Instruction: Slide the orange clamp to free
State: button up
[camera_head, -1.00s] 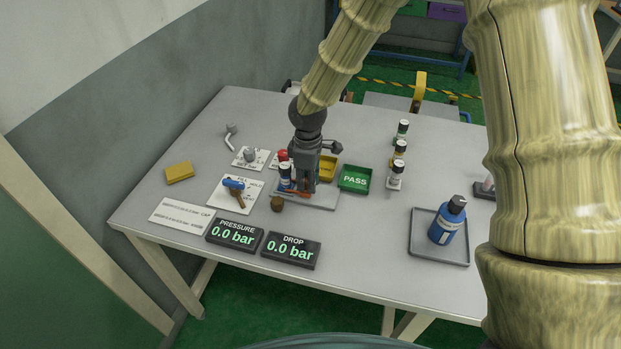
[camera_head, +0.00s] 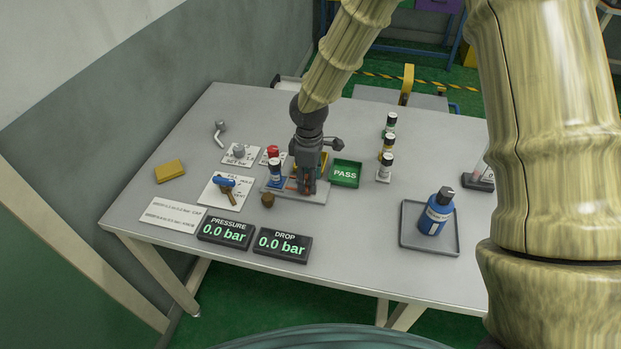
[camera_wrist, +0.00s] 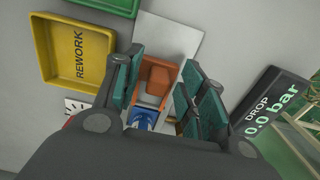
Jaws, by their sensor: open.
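The orange clamp (camera_wrist: 155,82) lies between the two teal finger pads of my gripper (camera_wrist: 163,90) in the wrist view, with a gap visible to the pads. My gripper is open and points down at it; in the head view my gripper (camera_head: 305,185) hides most of the clamp. A blue part (camera_wrist: 141,116) shows just beside the clamp in the wrist view, partly hidden by the gripper body. In the head view a blue column with a dark cap (camera_head: 276,174) stands close to the left of my gripper, on a grey base plate (camera_head: 268,191).
The yellow REWORK tray (camera_wrist: 72,78) and green PASS tray (camera_head: 345,173) are close beside the gripper. PRESSURE (camera_head: 225,231) and DROP (camera_head: 283,244) displays lie in front, both reading 0.0 bar.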

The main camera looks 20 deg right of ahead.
notch_tip(320, 180, up, 12)
dwell(0.6)
jog(key=shift+f, duration=0.15)
